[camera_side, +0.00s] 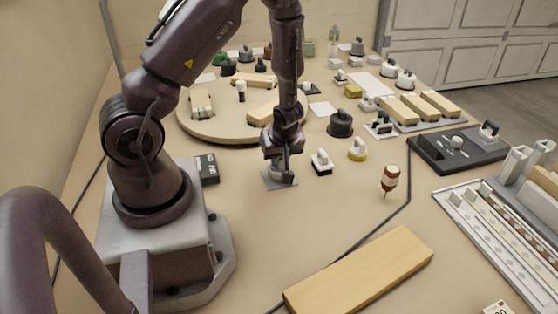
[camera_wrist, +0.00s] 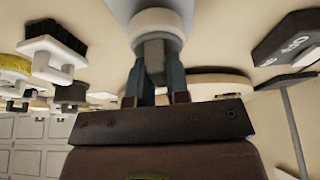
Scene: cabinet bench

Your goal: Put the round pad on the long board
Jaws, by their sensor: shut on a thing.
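My gripper (camera_side: 281,160) points down over the table right of my base and is shut on the grey handle of a round pad (camera_side: 283,177). In the wrist view my fingers (camera_wrist: 157,85) close around that handle, and the round pad (camera_wrist: 155,22) shows a white collar and a pale blue-grey disc. In the side view the pad is mostly hidden by my fingers. It is at or just above a flat grey square (camera_side: 272,184); I cannot tell whether they touch. The long board (camera_side: 362,268), pale wood, lies flat at the front of the table, with a bare top.
A black-bristled brush (camera_side: 321,162) and a yellow-based pad (camera_side: 357,150) stand close to the right. A dark cable (camera_side: 370,232) runs behind the board. A round wooden turntable (camera_side: 200,125) is behind.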

